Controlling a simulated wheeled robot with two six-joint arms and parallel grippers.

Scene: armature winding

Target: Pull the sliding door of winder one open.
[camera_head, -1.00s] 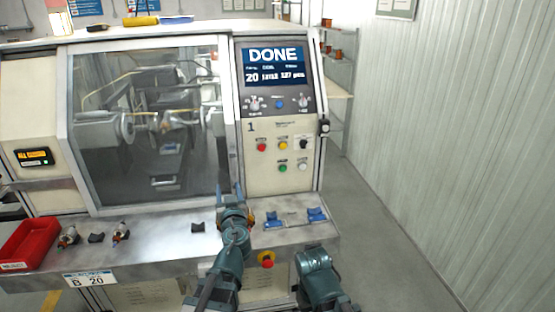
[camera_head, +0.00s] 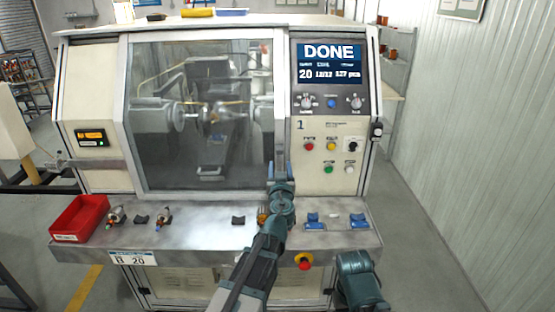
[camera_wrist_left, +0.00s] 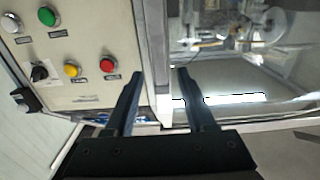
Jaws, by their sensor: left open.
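Winder one carries the number 1 on its cream control panel (camera_head: 330,165) and a screen reading DONE (camera_head: 330,62). Its glazed sliding door (camera_head: 160,110) is shut, with its right frame edge (camera_head: 280,100) against the panel. My left gripper (camera_head: 280,168) is open and upright in front of the lower part of that edge. In the left wrist view, the open fingers (camera_wrist_left: 160,74) stand either side of the pale door edge strip (camera_wrist_left: 152,40); contact cannot be told. Of my right arm, only a teal link shows at the bottom; its fingers are not in view.
The metal ledge (camera_head: 200,235) in front of the door holds a red bin (camera_head: 80,218), small armatures (camera_head: 163,217), dark rests (camera_head: 238,220) and blue rests (camera_head: 313,221). A red stop knob (camera_head: 304,261) sits on its front. Panel buttons (camera_head: 328,170) are just right of the gripper.

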